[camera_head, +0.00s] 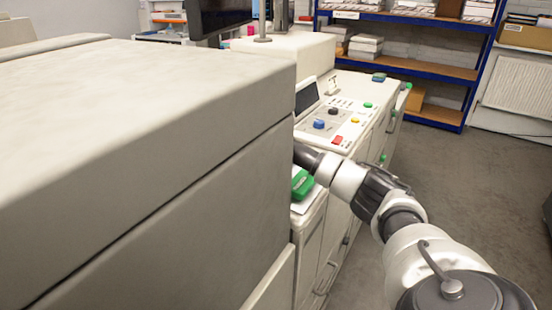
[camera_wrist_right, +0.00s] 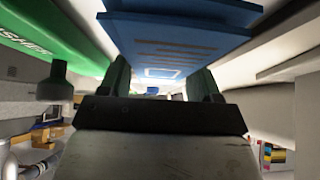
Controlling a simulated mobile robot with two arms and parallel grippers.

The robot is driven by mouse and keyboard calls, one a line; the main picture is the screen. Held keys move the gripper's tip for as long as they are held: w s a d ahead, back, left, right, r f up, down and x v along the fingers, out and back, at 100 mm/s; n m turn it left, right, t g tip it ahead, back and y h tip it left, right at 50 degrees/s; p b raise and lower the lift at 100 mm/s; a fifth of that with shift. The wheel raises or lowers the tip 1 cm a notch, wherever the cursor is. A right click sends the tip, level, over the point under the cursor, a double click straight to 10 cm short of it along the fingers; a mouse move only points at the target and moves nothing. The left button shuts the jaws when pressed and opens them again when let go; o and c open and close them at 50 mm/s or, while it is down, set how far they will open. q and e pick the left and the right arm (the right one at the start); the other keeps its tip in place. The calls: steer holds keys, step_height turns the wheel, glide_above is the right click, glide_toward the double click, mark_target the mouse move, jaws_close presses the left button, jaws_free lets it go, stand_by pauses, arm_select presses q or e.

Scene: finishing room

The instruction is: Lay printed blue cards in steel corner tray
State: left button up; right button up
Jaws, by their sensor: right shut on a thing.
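In the head view my right arm reaches in behind the large beige machine, which hides the gripper and the cards. I cannot make out the steel corner tray in either view. My left gripper is not in view.
The large beige machine housing (camera_head: 150,150) fills the left. A green object (camera_head: 302,184) lies on a ledge beside my right arm. A control panel (camera_head: 335,122) with coloured buttons stands behind the arm. Blue shelving (camera_head: 412,69) stands at the back. The grey floor at right is clear.

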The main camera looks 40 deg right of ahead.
steer(key=shift+f, duration=0.3)
steer(key=o, duration=1.2)
steer(key=shift+r, duration=0.1)
